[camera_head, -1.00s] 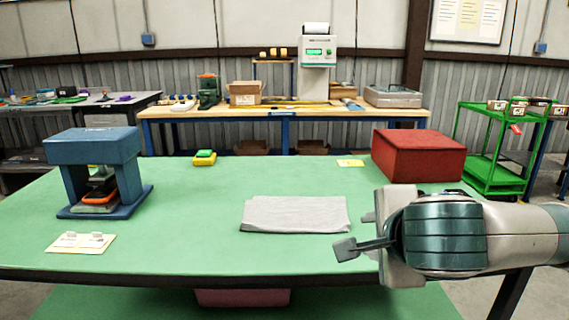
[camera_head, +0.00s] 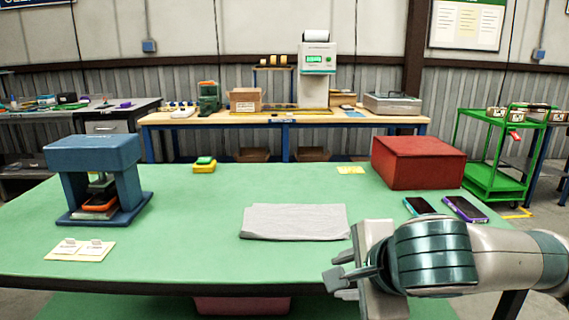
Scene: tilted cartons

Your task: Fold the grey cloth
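The grey cloth (camera_head: 295,222) lies flat on the green table, right of its middle and close to the front edge. It forms a wide, low rectangle with a slightly uneven outline, and looks layered along its near edge. My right gripper (camera_head: 338,276) is at the front edge of the table, to the right of and nearer than the cloth, apart from it. Its fingers point left and show no object between them; their gap is hard to make out from this angle. My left gripper is out of view.
The green table (camera_head: 180,240) is clear around the cloth. A blue press (camera_head: 95,150) and a card (camera_head: 80,249) are at left. A yellow-green block (camera_head: 204,165), a yellow note (camera_head: 350,170), a red box (camera_head: 418,160) and two phones (camera_head: 465,209) are farther back or right.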

